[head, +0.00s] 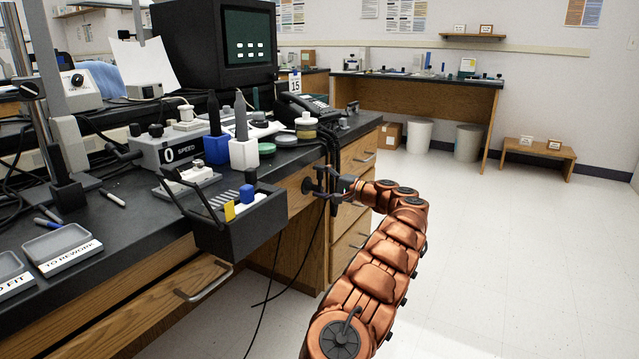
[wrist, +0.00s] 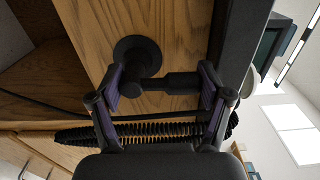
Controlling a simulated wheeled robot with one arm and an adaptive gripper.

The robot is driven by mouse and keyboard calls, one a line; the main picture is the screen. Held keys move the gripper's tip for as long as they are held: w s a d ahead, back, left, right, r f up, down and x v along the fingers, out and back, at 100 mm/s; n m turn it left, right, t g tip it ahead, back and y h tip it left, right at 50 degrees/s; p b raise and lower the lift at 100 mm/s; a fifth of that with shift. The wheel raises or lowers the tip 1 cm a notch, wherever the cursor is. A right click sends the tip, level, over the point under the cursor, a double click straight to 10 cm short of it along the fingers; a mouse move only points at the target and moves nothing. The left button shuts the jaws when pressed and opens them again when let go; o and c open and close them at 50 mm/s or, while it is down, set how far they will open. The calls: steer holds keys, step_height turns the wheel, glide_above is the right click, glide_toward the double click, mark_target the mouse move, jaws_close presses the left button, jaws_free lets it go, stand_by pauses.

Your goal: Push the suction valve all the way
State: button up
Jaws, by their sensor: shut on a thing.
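The suction valve is a black fitting with a round flange (wrist: 136,55) on the wooden bench front, and a short black cylinder (wrist: 180,83) runs off it to the right in the wrist view.
A black corrugated hose (wrist: 75,136) and cables hang by the valve. A black tray (head: 240,232) with a blue item juts out left of my gripper. The black benchtop (head: 110,215) lies above. The floor (head: 500,260) to the right is clear.

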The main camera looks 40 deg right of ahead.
steer(key=o, duration=1.1)
steer(key=shift+s, duration=0.1)
steer(key=v, duration=1.1)
steer(key=shift+s+d, duration=0.15)
steer(key=shift+s, duration=0.25)
